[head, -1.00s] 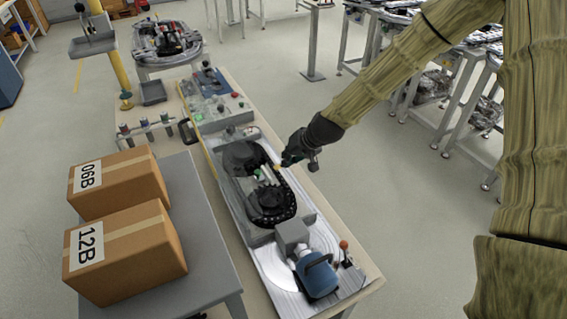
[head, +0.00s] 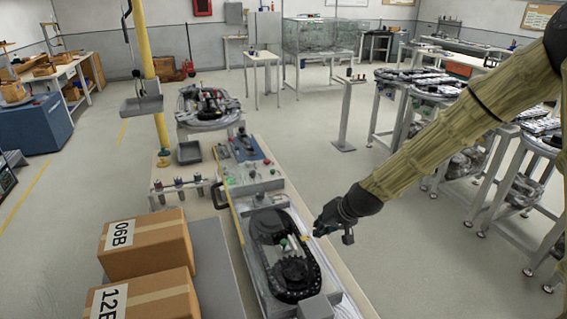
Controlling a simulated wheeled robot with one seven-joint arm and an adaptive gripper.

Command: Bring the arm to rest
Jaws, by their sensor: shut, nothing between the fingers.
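My arm, in a tan sleeve, reaches in from the upper right of the head view. My gripper (head: 322,230) is dark, shut and empty. It appears just right of the ring track (head: 288,255), a dark oval loop on a metal plate on the long workbench (head: 345,284). I cannot tell how high the gripper is above the bench. A small green part and pale pieces show in the middle of the track.
Two cardboard boxes, marked 06B (head: 148,248) and 12B (head: 150,297), stand on a grey table at the lower left. A yellow post (head: 151,80) rises behind the bench. Tables with track parts (head: 405,76) stand at the right. Open floor (head: 400,240) lies right of the bench.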

